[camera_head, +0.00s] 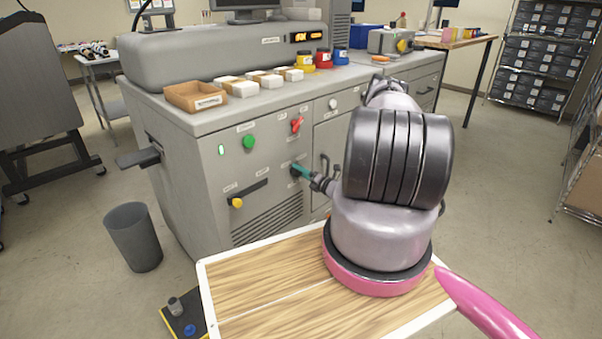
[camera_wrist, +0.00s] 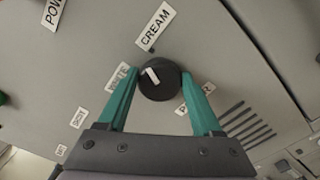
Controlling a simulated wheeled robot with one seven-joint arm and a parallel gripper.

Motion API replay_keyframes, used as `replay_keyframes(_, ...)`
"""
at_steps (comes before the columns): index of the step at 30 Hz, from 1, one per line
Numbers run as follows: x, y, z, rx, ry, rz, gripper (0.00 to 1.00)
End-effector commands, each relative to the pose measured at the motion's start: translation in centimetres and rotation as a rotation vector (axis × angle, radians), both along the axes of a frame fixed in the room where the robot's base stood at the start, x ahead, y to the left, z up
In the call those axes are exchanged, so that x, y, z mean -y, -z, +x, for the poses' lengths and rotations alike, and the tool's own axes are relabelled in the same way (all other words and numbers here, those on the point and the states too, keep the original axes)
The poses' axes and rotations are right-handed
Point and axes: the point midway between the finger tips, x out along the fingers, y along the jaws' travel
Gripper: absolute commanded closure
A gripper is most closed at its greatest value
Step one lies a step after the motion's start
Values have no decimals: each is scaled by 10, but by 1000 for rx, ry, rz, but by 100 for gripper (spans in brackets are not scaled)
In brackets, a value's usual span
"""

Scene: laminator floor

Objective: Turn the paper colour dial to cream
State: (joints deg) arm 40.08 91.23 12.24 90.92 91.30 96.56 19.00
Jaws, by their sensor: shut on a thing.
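The paper colour dial is a round black knob (camera_wrist: 166,88) with a white pointer mark, on the grey laminator front. The mark points up and to the left in the wrist view, between a partly hidden label that looks like WHITE (camera_wrist: 116,76) and the CREAM label (camera_wrist: 155,26). My gripper (camera_wrist: 161,77) has its teal fingers on both sides of the knob and is shut on it. In the head view my gripper (camera_head: 298,171) reaches the machine's front panel, and the dial is too small to read there.
The laminator front (camera_head: 222,170) also holds a green button (camera_head: 249,142), a red switch (camera_head: 297,125) and a yellow knob (camera_head: 237,203). A cardboard tray (camera_head: 196,97) and paint-like pots (camera_head: 323,58) stand on top. A grey bin (camera_head: 133,237) stands on the floor at left.

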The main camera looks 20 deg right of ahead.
Motion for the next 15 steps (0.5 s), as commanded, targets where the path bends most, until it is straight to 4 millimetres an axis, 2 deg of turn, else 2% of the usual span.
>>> replay_keyframes(7, 1, 2, -1, -55, 2, 143, 89)
replay_keyframes(15, 1, 3, -1, -84, 1, 222, 89)
